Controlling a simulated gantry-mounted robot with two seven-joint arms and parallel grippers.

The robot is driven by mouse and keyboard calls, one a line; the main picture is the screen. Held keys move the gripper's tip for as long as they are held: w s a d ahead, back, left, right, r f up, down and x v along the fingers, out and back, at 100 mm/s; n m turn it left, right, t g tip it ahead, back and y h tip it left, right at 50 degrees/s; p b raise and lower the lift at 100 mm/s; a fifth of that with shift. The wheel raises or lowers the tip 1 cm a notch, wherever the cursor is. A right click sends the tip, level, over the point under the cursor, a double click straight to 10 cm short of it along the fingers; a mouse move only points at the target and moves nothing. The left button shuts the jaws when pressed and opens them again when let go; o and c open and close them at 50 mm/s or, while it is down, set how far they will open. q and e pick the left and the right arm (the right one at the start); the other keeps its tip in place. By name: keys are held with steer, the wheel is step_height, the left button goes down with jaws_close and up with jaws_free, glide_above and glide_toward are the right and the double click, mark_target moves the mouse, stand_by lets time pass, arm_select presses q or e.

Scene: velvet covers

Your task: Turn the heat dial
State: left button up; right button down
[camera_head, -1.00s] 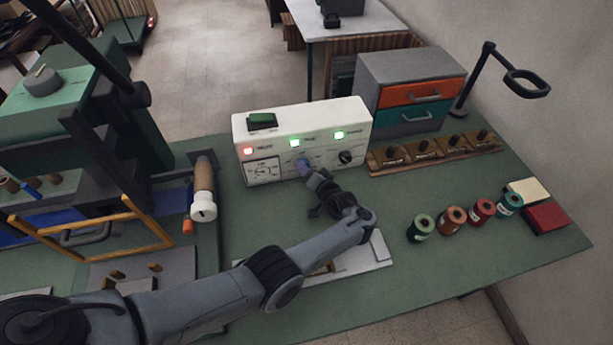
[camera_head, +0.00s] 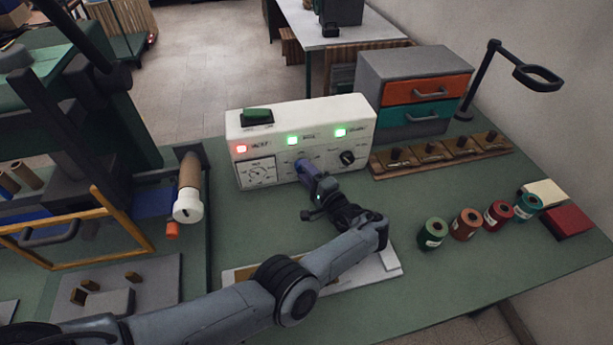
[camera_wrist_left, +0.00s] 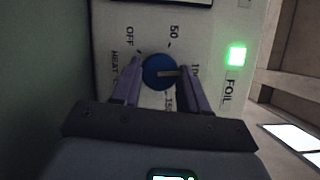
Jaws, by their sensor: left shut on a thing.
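The white control box (camera_head: 283,112) stands on the green bench in the head view. My left gripper (camera_head: 306,170) reaches its front panel and hides the heat dial there. In the left wrist view the blue heat dial (camera_wrist_left: 157,74) sits between the two purple fingers of my left gripper (camera_wrist_left: 161,80), which is shut on it. The dial's pale pointer line points right in that picture, towards the partly hidden 100 mark. The marks OFF, 50 and 150 stand around it. My right gripper is not in view.
The box also carries a green rocker switch (camera_head: 257,117), a gauge (camera_head: 256,173), a black knob (camera_head: 347,158) and lit red and green lamps. Several foil rolls (camera_head: 467,223) stand to the right. A drawer cabinet (camera_head: 413,85) stands behind.

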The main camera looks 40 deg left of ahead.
arm_select(q)
steer(key=shift+m, duration=0.5)
steer(key=o, duration=1.1)
steer(key=shift+c, duration=0.2)
steer(key=shift+d, duration=0.1)
